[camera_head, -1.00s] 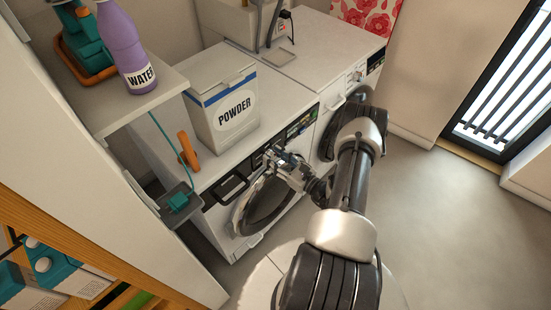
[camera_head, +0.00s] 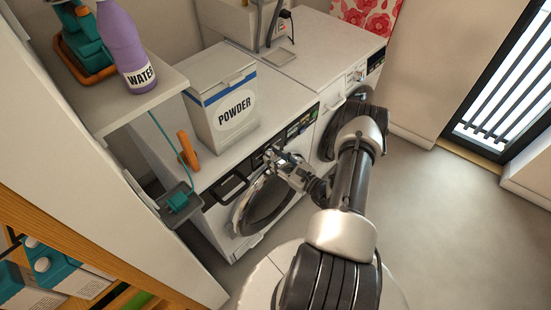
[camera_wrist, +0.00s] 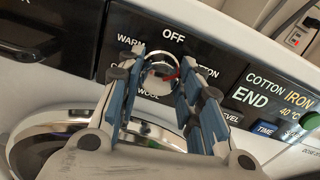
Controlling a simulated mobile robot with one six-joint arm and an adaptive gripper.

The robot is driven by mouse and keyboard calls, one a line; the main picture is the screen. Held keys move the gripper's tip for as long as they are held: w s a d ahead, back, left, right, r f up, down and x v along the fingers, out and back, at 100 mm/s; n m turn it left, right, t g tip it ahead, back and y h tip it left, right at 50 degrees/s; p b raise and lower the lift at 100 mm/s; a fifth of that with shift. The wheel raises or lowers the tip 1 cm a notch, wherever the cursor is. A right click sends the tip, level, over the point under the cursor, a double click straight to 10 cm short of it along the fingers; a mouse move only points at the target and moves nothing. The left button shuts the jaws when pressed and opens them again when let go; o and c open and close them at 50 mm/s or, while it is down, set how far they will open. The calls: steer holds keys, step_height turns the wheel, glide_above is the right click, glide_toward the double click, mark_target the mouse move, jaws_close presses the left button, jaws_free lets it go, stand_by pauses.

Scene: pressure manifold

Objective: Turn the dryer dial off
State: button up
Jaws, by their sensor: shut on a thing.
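The dryer dial (camera_wrist: 160,76) is a round chrome knob on a black panel in the wrist view. OFF is printed above it, WARM at upper left, WOOL below, and a partly covered label ending in "TON" at right. A red mark shows on the right part of the knob. My gripper (camera_wrist: 162,66) has its blue-padded fingers on both sides of the dial, shut on it. In the head view my gripper (camera_head: 275,158) is at the front panel of the near white machine (camera_head: 270,98) and hides the dial.
The round door (camera_head: 265,203) is just below the panel. A powder box (camera_head: 222,110) stands on the machine top. A second white machine (camera_head: 325,45) is behind it. A shelf (camera_head: 110,105) with a purple water bottle (camera_head: 126,45) is at left. Floor at right is clear.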

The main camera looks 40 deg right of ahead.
steer(key=n, duration=0.4)
steer(key=shift+n, duration=0.3)
steer(key=n, duration=0.4)
steer(key=shift+n+b, duration=0.3)
steer(key=o, duration=1.1)
steer(key=shift+c, duration=0.2)
steer(key=shift+s, duration=0.15)
steer(key=s+d, duration=0.1)
steer(key=s, duration=1)
steer(key=shift+s+r, duration=0.15)
steer(key=shift+s, duration=0.2)
steer(key=shift+r, duration=0.1)
